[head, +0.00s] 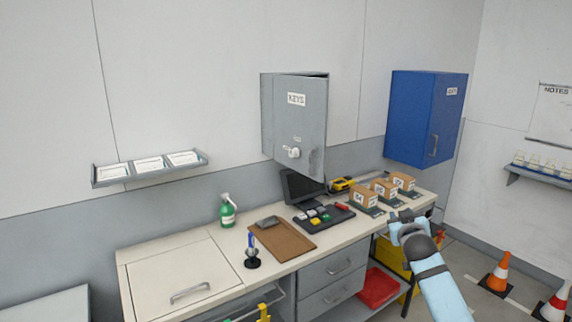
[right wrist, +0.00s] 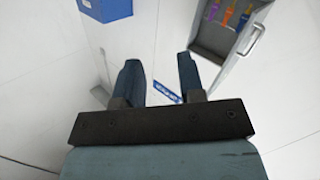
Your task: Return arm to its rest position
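My right arm comes in from the lower right of the head view. Its gripper (head: 406,217) is near the right end of the desk, in front of the small cardboard boxes (head: 384,188). In the right wrist view the two fingers of this gripper (right wrist: 160,72) stand apart with nothing held between them. My left gripper is not in view. The grey key cabinet (head: 294,122) hangs on the wall. In the right wrist view the cabinet (right wrist: 215,30) stands open, with several coloured tags (right wrist: 227,16) inside.
A blue wall cabinet (head: 420,118) hangs right of the grey one. The desk (head: 178,260) holds a green spray bottle (head: 227,211), a clipboard (head: 283,242), a monitor (head: 301,187) and a stamp (head: 252,255). Traffic cones (head: 497,273) stand at the right.

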